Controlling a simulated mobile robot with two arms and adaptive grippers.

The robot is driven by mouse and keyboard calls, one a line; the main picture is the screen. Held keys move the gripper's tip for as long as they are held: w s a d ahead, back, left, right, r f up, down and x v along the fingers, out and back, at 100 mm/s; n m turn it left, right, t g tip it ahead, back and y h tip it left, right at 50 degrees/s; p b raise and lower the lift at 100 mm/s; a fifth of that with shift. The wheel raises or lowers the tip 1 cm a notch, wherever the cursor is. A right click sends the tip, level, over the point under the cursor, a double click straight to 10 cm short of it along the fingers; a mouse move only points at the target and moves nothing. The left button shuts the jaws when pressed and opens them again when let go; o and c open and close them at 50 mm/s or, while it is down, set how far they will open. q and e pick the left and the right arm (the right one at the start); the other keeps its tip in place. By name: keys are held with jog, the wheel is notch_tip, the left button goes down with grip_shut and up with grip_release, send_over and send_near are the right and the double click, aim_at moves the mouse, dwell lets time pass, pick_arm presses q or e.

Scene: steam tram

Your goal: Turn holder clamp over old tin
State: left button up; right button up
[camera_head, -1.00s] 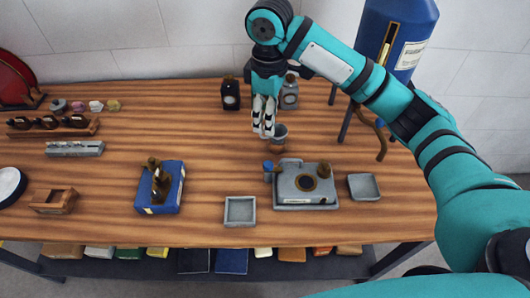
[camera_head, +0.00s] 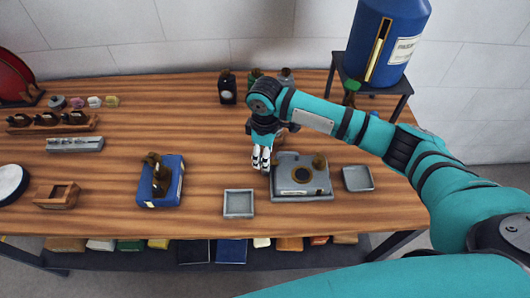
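A grey metal device (camera_head: 290,190) with a dark round opening (camera_head: 303,175) and a brown knob (camera_head: 319,160) sits right of the table's middle. It may carry the holder clamp, but I cannot make out a clamp or an old tin for certain. My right gripper (camera_head: 262,168) points down at the device's upper left corner. Its fingers are close together, and I cannot tell whether they touch or grip anything. The blue knob at that corner is hidden behind the fingers. My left gripper is not in view.
A square grey tray (camera_head: 239,212) lies in front, another grey tray (camera_head: 358,187) to the right. A blue box with a brown fitting (camera_head: 160,196) stands left. Dark bottles (camera_head: 227,95) stand behind. A blue tank (camera_head: 386,45) on a stand is at back right.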

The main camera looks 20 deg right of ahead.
jog(key=shift+f, duration=0.25)
grip_shut()
jog(key=shift+r+n+p, duration=0.25)
jog(key=shift+n+p, duration=0.15)
jog(key=shift+p, duration=0.4)
jog(key=shift+f, duration=0.2)
grip_release()
jog(key=shift+r, duration=0.15)
